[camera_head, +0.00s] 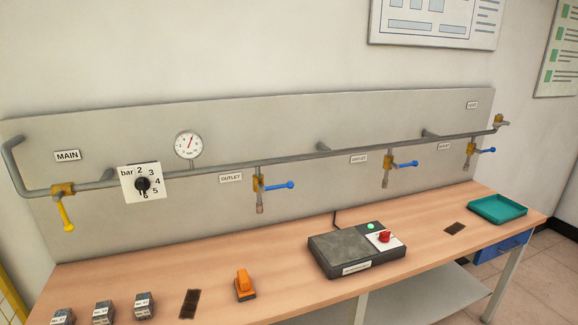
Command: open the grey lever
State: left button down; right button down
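No lever that is clearly grey shows in the head view. A yellow lever (67,216) hangs down from the brass valve (63,190) under the MAIN label at the left, crosswise to the pipe. Blue levers stick out to the right from the left outlet valve (258,184), the middle outlet valve (387,163) and the right outlet valve (471,148), crosswise to their downward stubs. A small brass fitting (499,122) sits at the pipe's right end; whether it has a lever is too small to tell. Neither gripper is in view.
The grey pipe (220,166) runs along a panel above the wooden bench (300,290). A dial (142,184) and gauge (189,145) are at left. The bench holds a heater (330,259), an orange object (244,285), several grey blocks (144,305) and a teal tray (497,209).

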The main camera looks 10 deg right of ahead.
aim_at(496, 125)
jog(key=l+u, duration=0.2)
jog(key=l, duration=0.65)
jog(key=l+u, duration=0.2)
jog(key=l, duration=0.65)
jog(key=k+l+u, duration=0.15)
jog(key=l, duration=0.65)
jog(key=k+l+u, duration=0.2)
jog(key=l, duration=0.65)
jog(key=k+l+u, duration=0.2)
jog(key=l, duration=0.6)
jog(key=k+l+u, duration=0.2)
jog(key=l, duration=0.6)
jog(key=k+l+u, duration=0.15)
jog(key=l, duration=0.55)
jog(key=k+l+u, duration=0.2)
jog(key=k+l, duration=0.2)
jog(key=l, duration=0.3)
jog(key=k+l, duration=0.2)
jog(key=l, duration=0.15)
jog(key=k+l, duration=0.2)
jog(key=l, duration=0.2)
jog(key=i+l, duration=0.2)
jog(key=i+u, duration=0.05)
jog(key=i, duration=0.05)
